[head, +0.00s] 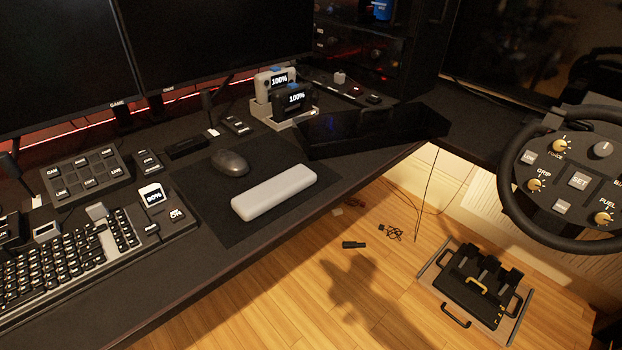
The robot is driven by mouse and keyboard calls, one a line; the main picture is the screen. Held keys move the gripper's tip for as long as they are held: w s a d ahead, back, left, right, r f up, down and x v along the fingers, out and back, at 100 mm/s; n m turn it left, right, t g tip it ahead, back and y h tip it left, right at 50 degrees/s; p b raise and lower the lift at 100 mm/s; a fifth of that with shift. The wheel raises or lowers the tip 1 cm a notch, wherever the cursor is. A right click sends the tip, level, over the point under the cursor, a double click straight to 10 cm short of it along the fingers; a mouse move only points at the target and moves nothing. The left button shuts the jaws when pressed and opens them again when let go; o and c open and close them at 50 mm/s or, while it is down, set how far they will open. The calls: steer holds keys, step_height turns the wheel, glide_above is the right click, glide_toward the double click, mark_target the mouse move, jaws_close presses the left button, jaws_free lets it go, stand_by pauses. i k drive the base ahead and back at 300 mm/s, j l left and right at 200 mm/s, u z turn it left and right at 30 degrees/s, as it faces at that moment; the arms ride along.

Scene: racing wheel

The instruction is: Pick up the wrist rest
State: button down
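The wrist rest (273,192) is a long, light grey bar with rounded edges. It lies flat on a dark mouse pad (205,208) near the front edge of the black desk, angled from lower left to upper right. Its whole top is in clear sight and nothing touches it from above. My gripper does not show in the head view. A shadow that may be my arm's falls on the wooden floor below the desk.
A dark mouse (230,162) sits just behind the wrist rest. A keyboard (70,258) is at left, a battery dock (284,112) behind, and a black flat box (372,128) to the right. A racing wheel (575,180) stands at far right, with pedals (478,283) on the floor.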

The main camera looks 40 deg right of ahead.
mark_target(250, 204)
steer(key=k+l+z, duration=0.2)
steer(key=k, duration=0.25)
steer(key=k+l+z, duration=0.2)
steer(key=k+l, duration=0.2)
steer(key=k, duration=0.05)
